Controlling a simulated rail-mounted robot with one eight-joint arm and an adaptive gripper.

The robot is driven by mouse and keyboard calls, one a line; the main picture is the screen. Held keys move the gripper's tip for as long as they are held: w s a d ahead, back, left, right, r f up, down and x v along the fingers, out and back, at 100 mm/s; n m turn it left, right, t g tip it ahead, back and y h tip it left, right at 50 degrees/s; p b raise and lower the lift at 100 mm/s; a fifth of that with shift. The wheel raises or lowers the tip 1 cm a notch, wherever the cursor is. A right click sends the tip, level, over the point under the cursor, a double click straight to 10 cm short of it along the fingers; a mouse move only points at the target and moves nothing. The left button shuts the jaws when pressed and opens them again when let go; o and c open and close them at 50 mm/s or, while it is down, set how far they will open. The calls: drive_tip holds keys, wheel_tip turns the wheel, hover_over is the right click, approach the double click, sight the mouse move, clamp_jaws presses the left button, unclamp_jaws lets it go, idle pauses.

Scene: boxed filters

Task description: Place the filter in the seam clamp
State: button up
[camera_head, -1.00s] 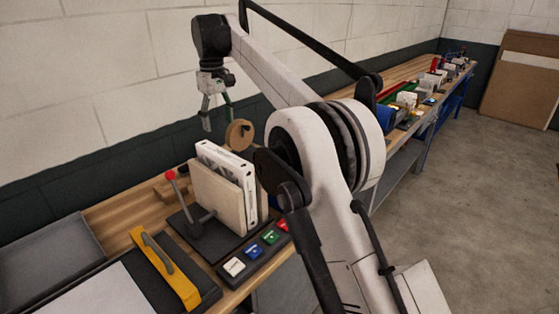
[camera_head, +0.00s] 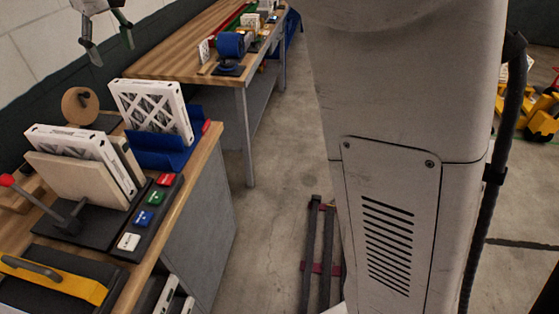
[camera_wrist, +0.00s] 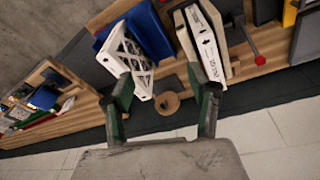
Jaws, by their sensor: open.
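A white-framed filter (camera_head: 75,148) stands upright in the seam clamp (camera_head: 80,180), between wooden boards on a dark base with a red-knobbed lever. Another white-framed filter with a lattice face (camera_head: 152,108) leans in a blue holder (camera_head: 170,150) to its right. In the wrist view the lattice filter (camera_wrist: 130,58) is left of centre and the clamped filter (camera_wrist: 207,42) is right of centre. My gripper (camera_head: 108,50) is open and empty, above and behind the two filters; its fingers also show in the wrist view (camera_wrist: 165,95).
A round wooden disc (camera_head: 80,105) stands behind the filters. A strip of coloured buttons (camera_head: 148,215) lies along the bench front. A second bench (camera_head: 190,45) stands beyond a gap.

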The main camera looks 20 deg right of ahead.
drive_tip(key=s+d+f+m+t, duration=0.2)
drive_tip(key=s+d+f+m, duration=0.1)
drive_tip(key=s+d, duration=1.25)
drive_tip(key=s+d+f+m+t, duration=0.1)
drive_tip(key=s+d+f+m, duration=0.1)
drive_tip(key=s+d+f, duration=0.3)
drive_tip(key=s+d+f+m+t+h, duration=0.1)
drive_tip(key=s+d+f+m, duration=0.1)
drive_tip(key=s+d+f, duration=0.3)
drive_tip(key=s+f, duration=0.4)
drive_tip(key=s, duration=0.3)
drive_tip(key=shift+f+t, duration=0.15)
drive_tip(key=shift+t, duration=0.25)
wheel_tip(320, 180, down, 8)
drive_tip(key=b, duration=0.7)
drive_tip(key=shift+r, duration=0.25)
